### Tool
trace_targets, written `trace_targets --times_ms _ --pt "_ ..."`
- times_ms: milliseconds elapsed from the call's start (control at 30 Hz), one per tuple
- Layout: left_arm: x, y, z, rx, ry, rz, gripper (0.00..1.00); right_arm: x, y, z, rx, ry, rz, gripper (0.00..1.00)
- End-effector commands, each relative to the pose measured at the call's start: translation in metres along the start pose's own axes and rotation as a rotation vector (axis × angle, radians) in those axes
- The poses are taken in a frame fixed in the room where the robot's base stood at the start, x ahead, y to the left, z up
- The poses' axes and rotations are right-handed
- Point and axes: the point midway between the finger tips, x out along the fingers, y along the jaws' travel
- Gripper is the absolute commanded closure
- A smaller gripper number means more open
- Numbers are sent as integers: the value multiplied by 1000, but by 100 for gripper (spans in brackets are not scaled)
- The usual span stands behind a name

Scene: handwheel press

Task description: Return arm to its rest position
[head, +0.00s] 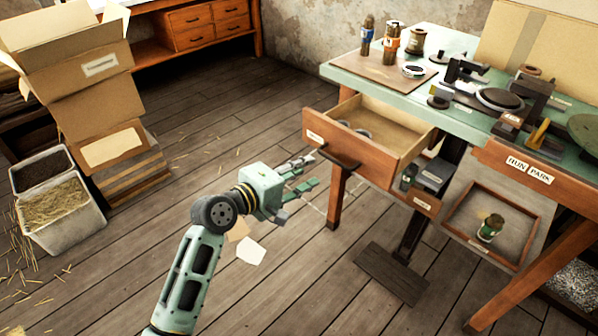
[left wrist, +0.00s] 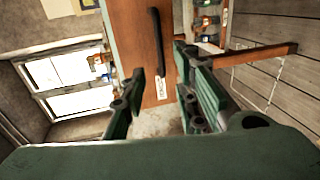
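My left arm comes in from the lower left of the head view, bent over the wooden floor. My left gripper (head: 309,172) is open and empty, in front of the pulled-out wooden drawer (head: 372,160) and apart from it. In the left wrist view the two green fingers of the left gripper (left wrist: 158,108) are spread, with nothing held between them. The orange-brown drawer front (left wrist: 130,30) and its dark handle (left wrist: 158,45) show beyond them. My right gripper is in neither view.
Cardboard boxes (head: 95,100) and a straw-filled bin (head: 60,215) stand left. The floor between is mostly clear.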

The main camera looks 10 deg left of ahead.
Motion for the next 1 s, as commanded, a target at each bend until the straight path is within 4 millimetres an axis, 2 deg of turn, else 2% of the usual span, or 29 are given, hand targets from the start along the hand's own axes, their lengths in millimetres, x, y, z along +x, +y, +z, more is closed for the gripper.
trace_targets --times_ms 200,633,733,867,1000 --pt "-12 0 0 1 0 -1 72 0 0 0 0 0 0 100" --pt "-12 0 0 1 0 -1 72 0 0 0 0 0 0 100" --pt "-15 -7 4 23 -3 -18 72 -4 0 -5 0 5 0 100" --pt "-31 -42 21 148 -19 -118 72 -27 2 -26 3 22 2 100" --pt "-70 -103 48 390 -67 -312 72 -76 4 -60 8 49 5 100"
